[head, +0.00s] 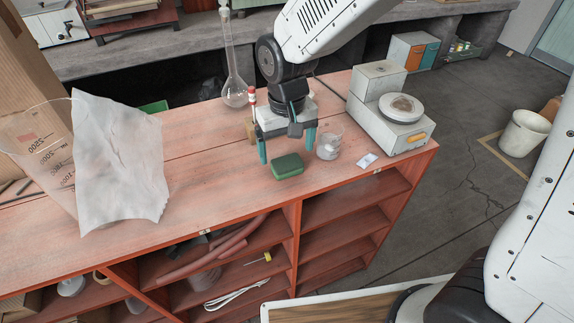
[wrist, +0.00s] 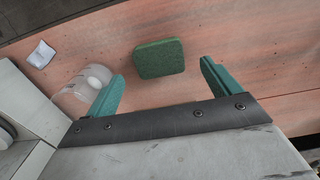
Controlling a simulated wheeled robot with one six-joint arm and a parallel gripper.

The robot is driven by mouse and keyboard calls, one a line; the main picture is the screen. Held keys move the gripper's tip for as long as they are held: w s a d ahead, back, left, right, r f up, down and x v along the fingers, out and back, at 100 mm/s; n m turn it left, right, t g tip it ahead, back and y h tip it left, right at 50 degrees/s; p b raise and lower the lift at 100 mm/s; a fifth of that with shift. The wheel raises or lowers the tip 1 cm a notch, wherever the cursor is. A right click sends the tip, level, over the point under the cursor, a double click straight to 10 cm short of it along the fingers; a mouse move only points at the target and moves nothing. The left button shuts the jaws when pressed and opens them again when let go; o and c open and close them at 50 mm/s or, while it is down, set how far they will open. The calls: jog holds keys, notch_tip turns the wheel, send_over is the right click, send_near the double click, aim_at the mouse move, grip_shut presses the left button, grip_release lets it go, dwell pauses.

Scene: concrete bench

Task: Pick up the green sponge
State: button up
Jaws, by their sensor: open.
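The green sponge (head: 287,166) lies flat on the reddish bench top near its front edge in the head view. My gripper (head: 287,151) is above the bench, just behind and above the sponge, with its teal fingers spread apart and nothing between them. In the wrist view the sponge (wrist: 159,58) lies beyond the fingertips, between the two finger lines and nearer the left one. My gripper (wrist: 162,78) is open there too. The sponge is in full view and not touched by the fingers.
A small glass beaker (head: 329,146) stands close to the right finger. A white packet (head: 367,160) and a balance (head: 398,122) are further right. A flask (head: 234,80) and a red-capped tube (head: 252,103) stand behind.

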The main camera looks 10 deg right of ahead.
aim_at(287, 162)
jog(key=shift+f, duration=1.9)
jog(key=c, duration=1.1)
jog(key=shift+r, duration=0.15)
